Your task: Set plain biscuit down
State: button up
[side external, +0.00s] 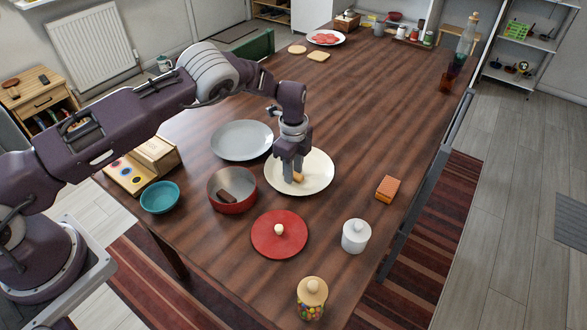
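A small tan biscuit (298,177), probably the plain biscuit, is at the cream plate (318,182) near the middle of the table. My gripper (292,176) points down over this plate, with its fingertips right at the biscuit. The fingers hide part of the biscuit. At this size I cannot tell whether the fingers grip it or are apart from it, nor whether it rests fully on the plate. A dark brown bar (235,197) lies in the red pot (232,207) to the left of the plate.
Around the plate are a grey plate (242,140), a teal bowl (160,197), a red lid (279,240), a white lidded jar (355,236), a candy jar (311,298) and an orange block (388,189). The table behind the cream plate is mostly clear.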

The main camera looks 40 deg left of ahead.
jog(key=shift+o, duration=0.4)
notch_tip(320, 180, up, 12)
jog(key=shift+r, duration=0.2)
jog(key=s+a+r+n+t, duration=0.1)
jog(key=s+r+n, duration=0.2)
jog(key=s+r, duration=0.35)
jog(key=s+a+r+n+t+h, duration=0.1)
jog(key=s+r+n, duration=0.2)
jog(key=r, duration=0.6)
jog(key=s+a+r+n+t, duration=0.1)
jog(key=s+r+n, duration=0.2)
jog(key=s+r, duration=0.35)
jog(key=s+a+r+n+t+y, duration=0.1)
jog(key=s+n, duration=0.7)
jog(key=s, duration=1.4)
jog(key=shift+s+a+r+n+t, duration=0.35)
jog(key=shift+r+t, duration=0.25)
jog(key=shift+t, duration=0.2)
